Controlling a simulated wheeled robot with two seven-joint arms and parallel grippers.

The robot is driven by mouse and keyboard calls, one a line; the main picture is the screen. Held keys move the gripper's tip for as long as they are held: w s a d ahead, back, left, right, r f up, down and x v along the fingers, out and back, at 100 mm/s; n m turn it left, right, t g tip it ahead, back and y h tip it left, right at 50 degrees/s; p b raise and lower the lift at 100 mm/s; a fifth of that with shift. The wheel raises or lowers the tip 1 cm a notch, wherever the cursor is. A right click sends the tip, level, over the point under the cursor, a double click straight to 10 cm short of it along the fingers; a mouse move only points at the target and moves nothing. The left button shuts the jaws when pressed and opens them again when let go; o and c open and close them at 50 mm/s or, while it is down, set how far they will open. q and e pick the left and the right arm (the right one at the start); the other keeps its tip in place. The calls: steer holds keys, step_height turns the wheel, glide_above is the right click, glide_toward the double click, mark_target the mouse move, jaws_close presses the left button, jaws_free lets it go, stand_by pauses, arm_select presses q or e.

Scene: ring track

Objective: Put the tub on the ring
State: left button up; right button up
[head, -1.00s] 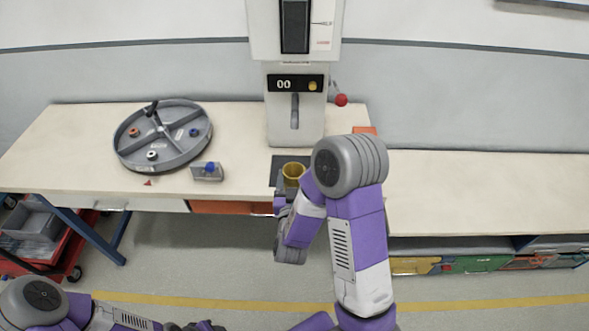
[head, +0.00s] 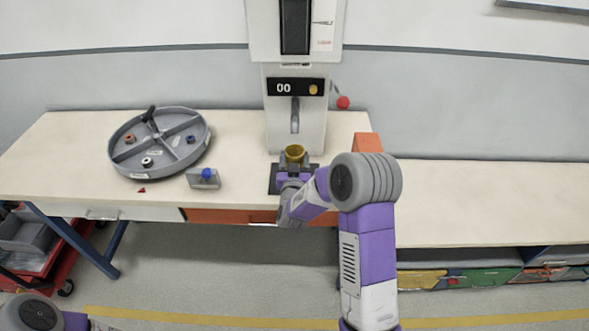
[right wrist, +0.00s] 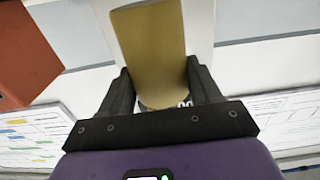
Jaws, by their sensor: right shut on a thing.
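The tub (head: 295,151) is a gold-yellow, open-topped cup, upright in the head view, at the front foot of the white machine. My right gripper (head: 294,166) is shut on it from the front edge side. In the right wrist view the tub (right wrist: 150,50) fills the space between the two dark fingers (right wrist: 160,88). A dark mat (head: 274,184) lies below the gripper; I cannot tell whether the tub touches the surface. No ring can be made out clearly, and the tub and gripper hide part of the mat. My left gripper is out of view.
The white machine (head: 297,120) with a "00" display and a spout stands behind the tub. A round grey divided tray (head: 126,165) and a small grey block with a blue knob (head: 204,181) lie to the left. An orange box (head: 366,145) stands to the right. The right-hand bench is clear.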

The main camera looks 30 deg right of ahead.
steer(key=shift+w+d+f+b, duration=0.1)
steer(key=shift+f+b, duration=0.4)
steer(key=shift+f, duration=1.5)
steer(key=o, duration=1.1)
steer(key=shift+f, duration=0.1)
steer(key=shift+c, duration=0.2)
